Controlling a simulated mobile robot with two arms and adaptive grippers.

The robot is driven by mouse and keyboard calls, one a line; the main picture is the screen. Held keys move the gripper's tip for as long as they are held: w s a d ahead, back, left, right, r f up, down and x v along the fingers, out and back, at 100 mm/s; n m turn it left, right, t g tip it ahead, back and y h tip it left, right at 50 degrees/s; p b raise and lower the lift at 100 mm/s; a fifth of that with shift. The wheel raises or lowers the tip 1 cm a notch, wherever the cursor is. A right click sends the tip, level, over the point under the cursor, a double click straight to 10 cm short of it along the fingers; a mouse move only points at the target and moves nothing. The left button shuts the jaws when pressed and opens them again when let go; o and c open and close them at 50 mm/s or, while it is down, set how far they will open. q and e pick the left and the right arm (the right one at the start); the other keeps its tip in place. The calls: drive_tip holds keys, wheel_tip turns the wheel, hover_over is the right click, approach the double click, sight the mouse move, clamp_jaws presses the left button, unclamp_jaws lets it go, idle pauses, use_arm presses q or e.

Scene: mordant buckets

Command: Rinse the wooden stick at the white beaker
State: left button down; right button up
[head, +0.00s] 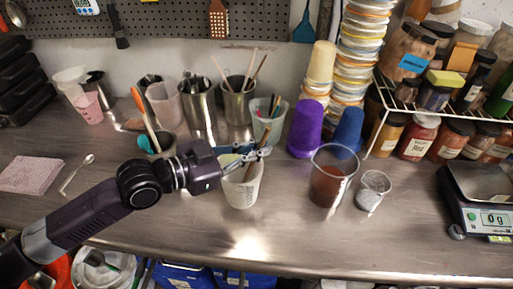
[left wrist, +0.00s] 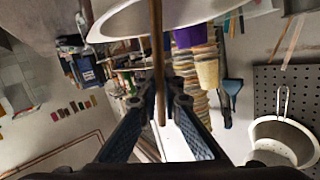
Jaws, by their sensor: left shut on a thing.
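The white beaker (head: 241,194) stands on the metal bench near the middle of the head view. My left gripper (head: 258,157) reaches in from the left and is at the height of the beaker's rim, in front of the opening. In the left wrist view the gripper (left wrist: 162,97) is shut on the thin brown wooden stick (left wrist: 157,45), which runs up between the fingers and crosses a white rim (left wrist: 115,24), seemingly the beaker's. The gripper hides part of the beaker's opening. I cannot tell how deep the stick's end is. My right gripper is not in view.
Behind are metal containers (head: 238,103) with sticks, purple (head: 305,135) and blue cups (head: 347,130). A scale (head: 480,195) is at far right. The front bench is clear.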

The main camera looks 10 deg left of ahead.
use_arm(q)
drive_tip(key=shift+p, duration=0.35)
idle(1.6)
